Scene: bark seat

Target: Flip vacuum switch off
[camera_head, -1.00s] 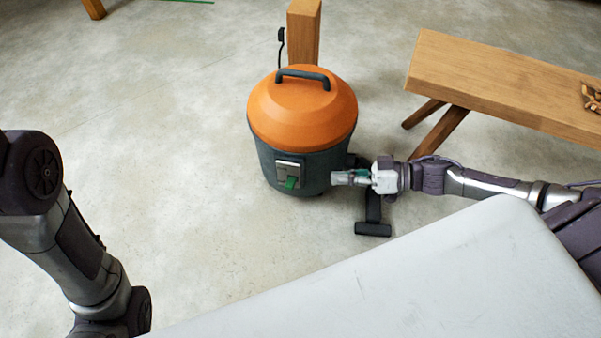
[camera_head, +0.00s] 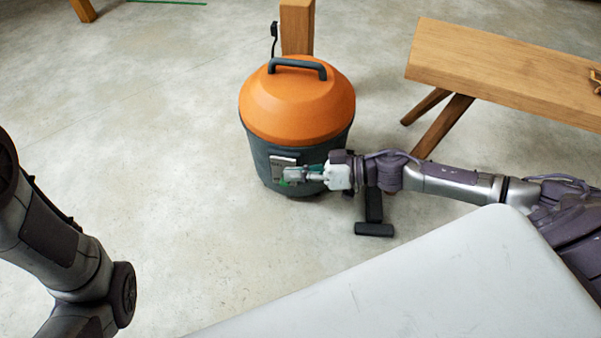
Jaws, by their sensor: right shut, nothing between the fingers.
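The vacuum (camera_head: 297,105) stands upright on the concrete floor, with an orange domed lid, a black handle and a dark grey drum. Its switch plate (camera_head: 279,161) is a light grey panel on the front of the drum. The green switch is mostly hidden behind my right gripper. My right gripper (camera_head: 291,175) is shut and empty, with its fingertips over the lower part of the plate. I cannot tell whether they touch the switch. My left arm is at the left edge, and its gripper is out of view.
A wooden bench (camera_head: 500,80) stands to the right, its splayed legs close to my right arm. A wooden post (camera_head: 297,28) rises behind the vacuum. The floor left of the vacuum is clear.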

